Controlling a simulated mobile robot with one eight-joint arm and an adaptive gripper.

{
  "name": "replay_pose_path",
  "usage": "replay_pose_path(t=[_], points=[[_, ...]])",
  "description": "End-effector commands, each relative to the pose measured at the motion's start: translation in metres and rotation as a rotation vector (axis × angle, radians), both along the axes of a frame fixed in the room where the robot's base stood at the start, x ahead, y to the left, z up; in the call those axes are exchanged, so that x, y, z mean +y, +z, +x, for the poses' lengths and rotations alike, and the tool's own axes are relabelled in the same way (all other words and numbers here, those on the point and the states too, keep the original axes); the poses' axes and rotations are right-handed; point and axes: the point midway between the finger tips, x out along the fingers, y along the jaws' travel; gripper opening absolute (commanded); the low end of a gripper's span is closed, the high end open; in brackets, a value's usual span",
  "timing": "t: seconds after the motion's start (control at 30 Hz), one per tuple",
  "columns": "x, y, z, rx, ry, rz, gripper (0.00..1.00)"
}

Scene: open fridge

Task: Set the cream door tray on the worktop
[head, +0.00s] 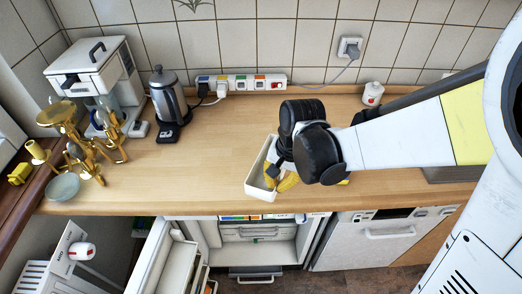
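The cream door tray (259,178) is a narrow, open-topped box at the front middle of the worktop (210,165). Its near end is close to the worktop's front edge. I cannot tell whether it rests on the wood or hangs just above it. My gripper (274,168) is at the tray, with dark finger parts at its right side and inside. My wrist hides the tray's far right part and most of the fingers, so their grip on it is unclear. A yellow curved thing (289,183) shows beside the tray under my wrist; I cannot tell what it is.
The fridge (262,250) stands open below, its door (165,262) swung out left. A kettle (168,100), coffee machine (98,75) and brass scale (75,135) stand at left. A power strip (240,84) and white jar (372,93) are behind. The worktop left of the tray is clear.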

Motion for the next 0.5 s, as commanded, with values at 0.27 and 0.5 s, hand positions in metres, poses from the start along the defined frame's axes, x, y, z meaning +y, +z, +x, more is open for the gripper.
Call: replay_pose_path(t=[0.27,0.5], points=[[0.031,-0.022,0.017,0.000,0.000,0.001,0.00],[0.031,-0.052,0.017,0.000,-0.001,0.000,0.00]])
